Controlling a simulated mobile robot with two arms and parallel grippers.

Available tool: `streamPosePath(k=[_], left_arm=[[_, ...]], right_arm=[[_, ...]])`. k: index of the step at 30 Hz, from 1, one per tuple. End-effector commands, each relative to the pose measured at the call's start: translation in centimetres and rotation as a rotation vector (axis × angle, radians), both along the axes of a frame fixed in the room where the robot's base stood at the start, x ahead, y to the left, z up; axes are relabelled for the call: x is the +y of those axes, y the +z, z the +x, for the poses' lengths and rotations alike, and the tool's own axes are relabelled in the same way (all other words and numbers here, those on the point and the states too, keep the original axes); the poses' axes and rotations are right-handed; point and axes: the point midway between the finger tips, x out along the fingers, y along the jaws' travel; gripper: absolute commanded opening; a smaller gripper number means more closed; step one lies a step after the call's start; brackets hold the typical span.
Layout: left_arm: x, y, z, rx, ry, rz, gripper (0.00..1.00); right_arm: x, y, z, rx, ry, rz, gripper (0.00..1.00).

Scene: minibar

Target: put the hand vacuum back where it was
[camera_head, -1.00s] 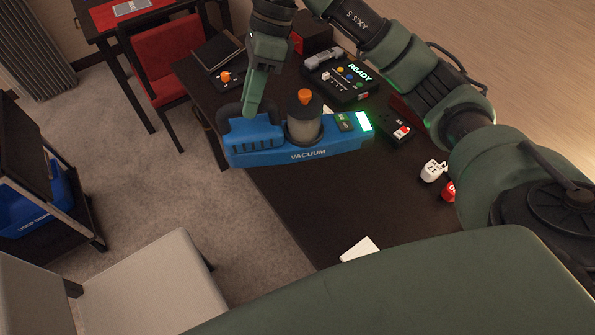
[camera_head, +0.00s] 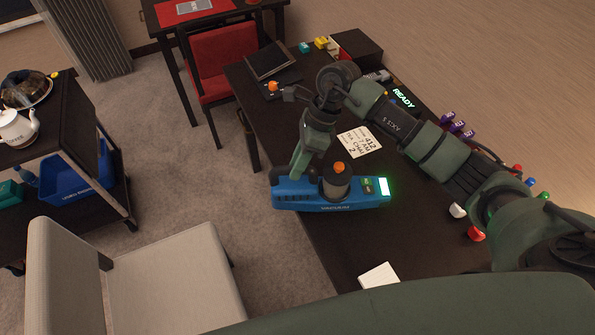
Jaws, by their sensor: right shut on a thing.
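The blue hand vacuum (camera_head: 310,201) has a grey cylinder with an orange knob on top and a lit green-white end at the right. My right gripper (camera_head: 297,178) is shut on its handle at the left end. The vacuum is held level at the left edge of the dark table (camera_head: 345,254), partly past that edge over the carpet. The fingertips are partly hidden by the handle. My left gripper does not show.
A paper note (camera_head: 359,141), a tablet (camera_head: 269,60) and a READY device (camera_head: 403,97) are on the table. White and red items (camera_head: 476,233) lie near my arm. A beige chair (camera_head: 165,285) stands front left, a cart with a blue bin (camera_head: 75,184) far left.

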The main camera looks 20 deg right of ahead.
Motion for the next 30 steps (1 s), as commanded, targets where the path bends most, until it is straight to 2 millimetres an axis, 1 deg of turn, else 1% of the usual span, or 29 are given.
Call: streamPosePath(k=[2,9,12,16,17,18,19,30], left_arm=[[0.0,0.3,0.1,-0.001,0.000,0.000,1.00],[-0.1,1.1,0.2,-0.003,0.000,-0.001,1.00],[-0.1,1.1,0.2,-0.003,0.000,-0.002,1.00],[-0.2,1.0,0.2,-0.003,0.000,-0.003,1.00],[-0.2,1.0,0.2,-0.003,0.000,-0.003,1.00],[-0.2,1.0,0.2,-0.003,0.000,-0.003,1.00],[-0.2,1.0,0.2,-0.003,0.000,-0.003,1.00],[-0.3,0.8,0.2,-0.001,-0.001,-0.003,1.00]], right_arm=[[0.0,-0.4,0.0,0.000,-0.001,0.001,0.00],[0.1,-3.4,0.0,0.001,-0.001,0.002,0.00],[0.0,-3.9,0.0,-0.002,0.000,0.000,0.00],[0.0,-3.9,0.1,-0.003,0.001,0.001,0.00],[0.0,-4.1,0.0,0.000,0.001,-0.001,0.27],[0.0,-4.1,0.0,0.000,0.001,-0.001,0.38],[0.0,-4.1,0.0,0.000,0.001,-0.001,0.43],[-0.2,-3.8,0.0,-0.001,0.001,-0.001,0.43]])
